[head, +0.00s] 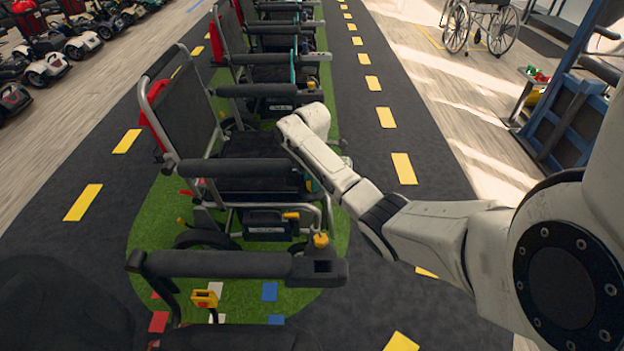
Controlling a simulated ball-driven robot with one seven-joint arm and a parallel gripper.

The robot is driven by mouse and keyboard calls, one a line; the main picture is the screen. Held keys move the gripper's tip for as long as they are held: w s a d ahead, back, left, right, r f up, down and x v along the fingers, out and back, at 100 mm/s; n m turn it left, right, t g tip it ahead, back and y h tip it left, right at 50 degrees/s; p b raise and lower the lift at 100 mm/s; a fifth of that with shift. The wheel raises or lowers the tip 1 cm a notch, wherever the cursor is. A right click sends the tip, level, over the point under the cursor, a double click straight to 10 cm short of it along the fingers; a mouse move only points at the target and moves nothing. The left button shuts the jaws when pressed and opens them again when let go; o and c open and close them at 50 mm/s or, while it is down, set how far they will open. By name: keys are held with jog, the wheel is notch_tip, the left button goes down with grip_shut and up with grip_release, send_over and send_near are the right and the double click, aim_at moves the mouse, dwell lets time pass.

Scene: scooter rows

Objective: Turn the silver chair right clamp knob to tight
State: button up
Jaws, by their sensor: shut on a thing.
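The silver chair (172,112) is a powered chair with silver tube framing, a dark back and a dark seat. It stands on the green patch, facing right. Its near armrest (235,168) runs toward my arm. My white arm reaches in from the right, and its wrist covers the front end of this armrest. My gripper and its fingers are hidden behind the wrist. I cannot make out the right clamp knob. A yellow knob (321,240) and a yellow lever (291,215) show low at the chair's front.
Another chair's armrest (220,264) crosses the foreground, close in front of the silver chair. More chairs (278,45) stand in a row behind. Dark lanes with yellow dashes run along both sides. A blue frame (560,130) stands at the right, a wheelchair (480,25) farther back.

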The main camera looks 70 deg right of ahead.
jog(key=shift+r+m+p, duration=0.1)
jog(key=shift+m+p, duration=0.3)
jog(key=shift+p, duration=0.05)
jog(key=shift+c, duration=0.3)
jog(key=shift+a+m+p, duration=0.1)
jog(key=shift+m+p, duration=0.2)
jog(key=shift+r+m+p, duration=0.1)
jog(key=shift+m+p, duration=0.85)
jog(key=shift+m, duration=0.25)
jog(key=m+p, duration=0.3)
jog(key=m, duration=0.3)
jog(key=m+p, duration=0.1)
jog(key=m, duration=0.4)
jog(key=shift+m, duration=0.4)
jog(key=m, duration=0.4)
jog(key=shift+m, duration=0.3)
jog(key=o, duration=0.8)
